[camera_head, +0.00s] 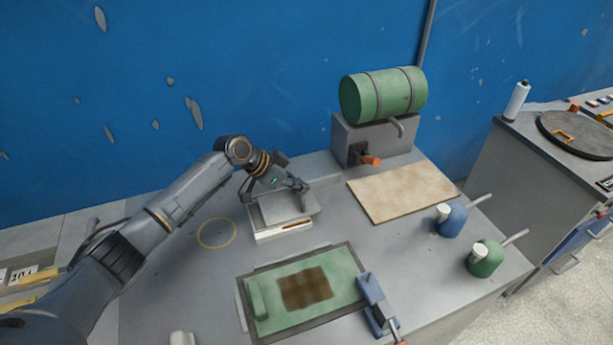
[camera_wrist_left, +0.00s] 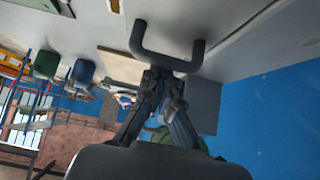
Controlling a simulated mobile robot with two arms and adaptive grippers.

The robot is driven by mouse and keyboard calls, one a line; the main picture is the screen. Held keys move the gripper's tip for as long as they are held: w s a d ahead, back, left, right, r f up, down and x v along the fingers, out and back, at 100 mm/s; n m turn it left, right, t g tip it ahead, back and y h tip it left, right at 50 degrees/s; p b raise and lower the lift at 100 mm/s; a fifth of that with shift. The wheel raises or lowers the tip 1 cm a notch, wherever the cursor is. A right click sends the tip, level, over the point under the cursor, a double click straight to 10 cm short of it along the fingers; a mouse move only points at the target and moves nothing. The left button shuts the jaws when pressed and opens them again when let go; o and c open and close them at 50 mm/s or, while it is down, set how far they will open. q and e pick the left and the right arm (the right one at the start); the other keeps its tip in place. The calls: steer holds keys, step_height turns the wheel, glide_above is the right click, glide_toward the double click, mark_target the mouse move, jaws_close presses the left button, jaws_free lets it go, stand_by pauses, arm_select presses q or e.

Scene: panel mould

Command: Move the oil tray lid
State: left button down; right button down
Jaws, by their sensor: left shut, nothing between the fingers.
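The oil tray (camera_head: 268,237) is a small pale box on the grey bench, near the middle of the head view. Its flat grey lid (camera_head: 283,209) lies over it, with a brown strip showing at the front edge. My left gripper (camera_head: 301,187) is just above the lid's back part, shut and empty. In the left wrist view its fingers (camera_wrist_left: 157,88) are together, close to a dark U-shaped handle (camera_wrist_left: 168,63). I cannot tell whether they touch it. My right gripper is not in view.
A green drum (camera_head: 384,94) sits on a grey stand with an orange-handled tap. A tan board (camera_head: 403,191), blue can (camera_head: 452,221) and green can (camera_head: 485,259) are at the right. A green-filled panel mould (camera_head: 345,265) lies in front. A yellow ring (camera_head: 217,247) marks clear bench.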

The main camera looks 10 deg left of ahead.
mark_target(285, 205)
arm_select(q)
steer(key=shift+w+f, duration=0.1)
steer(key=s+a, duration=0.2)
steer(key=a, duration=0.1)
steer(key=shift+s+a+p, duration=0.25)
steer(key=shift+p, duration=0.05)
steer(key=v, duration=1.2)
steer(key=shift+d, duration=0.15)
